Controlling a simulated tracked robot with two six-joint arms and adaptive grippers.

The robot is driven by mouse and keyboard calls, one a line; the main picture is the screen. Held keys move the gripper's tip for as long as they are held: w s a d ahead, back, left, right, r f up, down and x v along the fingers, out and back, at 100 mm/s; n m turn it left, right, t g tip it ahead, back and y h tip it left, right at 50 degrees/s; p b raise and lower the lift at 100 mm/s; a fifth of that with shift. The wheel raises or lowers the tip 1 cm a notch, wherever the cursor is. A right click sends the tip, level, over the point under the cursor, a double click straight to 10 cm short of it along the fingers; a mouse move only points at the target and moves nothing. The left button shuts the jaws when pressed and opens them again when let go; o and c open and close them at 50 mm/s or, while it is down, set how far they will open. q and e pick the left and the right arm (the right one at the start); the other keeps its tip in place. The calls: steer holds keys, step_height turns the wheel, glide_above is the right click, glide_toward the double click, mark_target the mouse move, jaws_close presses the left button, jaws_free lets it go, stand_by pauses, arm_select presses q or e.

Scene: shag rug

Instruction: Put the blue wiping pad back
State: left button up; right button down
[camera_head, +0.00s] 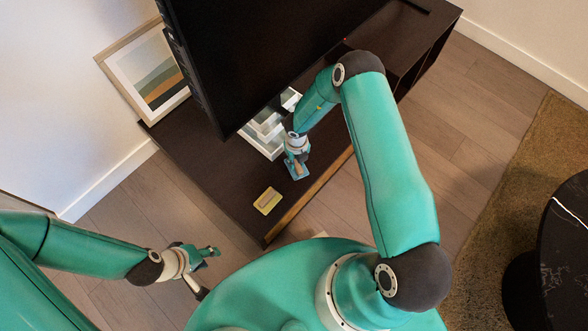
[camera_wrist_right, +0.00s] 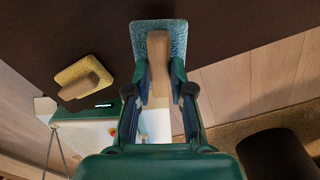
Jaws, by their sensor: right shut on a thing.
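The blue wiping pad (camera_head: 297,170) is at the front edge of the dark cabinet top (camera_head: 210,170). The right wrist view shows its textured blue face (camera_wrist_right: 176,36) and its wooden handle (camera_wrist_right: 157,70) between the fingers. My right gripper (camera_head: 297,155) is shut on that handle; it also shows in the right wrist view (camera_wrist_right: 159,88). Whether the pad touches the cabinet top is unclear. My left gripper (camera_head: 208,270) is open and empty, low at the left, away from the cabinet.
A yellow pad (camera_head: 267,201) with a handle lies on the cabinet's near end, also in the right wrist view (camera_wrist_right: 72,76). A large black television (camera_head: 250,50) stands over the cabinet. A framed picture (camera_head: 150,75) leans at the wall. A black round table (camera_head: 565,240) is at right.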

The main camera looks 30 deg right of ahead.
mark_target(296, 163)
steer(key=shift+f+b, duration=0.55)
steer(key=shift+f, duration=1.85)
steer(key=c, duration=1)
jaws_free()
steer(key=shift+r, duration=0.2)
